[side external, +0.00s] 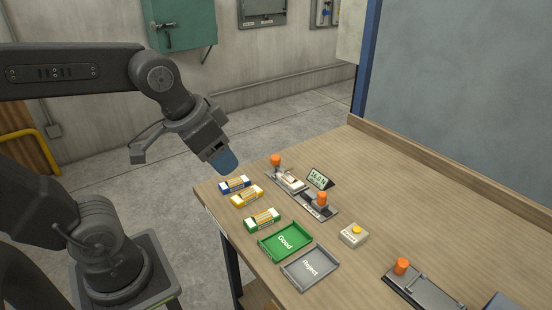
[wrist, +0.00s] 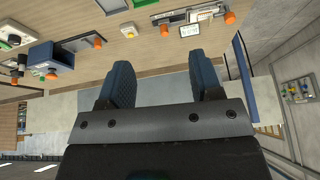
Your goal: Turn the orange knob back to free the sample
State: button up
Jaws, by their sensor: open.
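A pale sample (side external: 291,181) lies between these two knobs. A third orange knob (side external: 401,266) stands on a separate grey device at the front right. My gripper (side external: 228,163) hangs in the air left of the fixture, above the table's left edge, apart from all knobs. In the wrist view my gripper (wrist: 163,80) has its two blue fingers spread with nothing between them.
A small display (side external: 320,179) stands behind the fixture. Blue, yellow and green boxes (side external: 246,195) lie along the left. A green Good tray (side external: 285,241), a grey Reject tray (side external: 310,268) and a yellow button box (side external: 354,234) are in front. The table's back right is clear.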

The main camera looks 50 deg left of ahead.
jog(key=w+a+r+m+g, duration=0.2)
jog(key=w+a, duration=0.2)
jog(key=w, duration=0.6)
jog(key=m+g, duration=0.3)
jog(key=m, duration=0.1)
send_over(275, 157)
notch_tip(275, 157, down, 10)
notch_tip(275, 157, down, 14)
jog(key=shift+f, duration=0.15)
jog(key=shift+c, duration=0.4)
jog(key=c, duration=0.8)
jog(key=shift+c, duration=0.2)
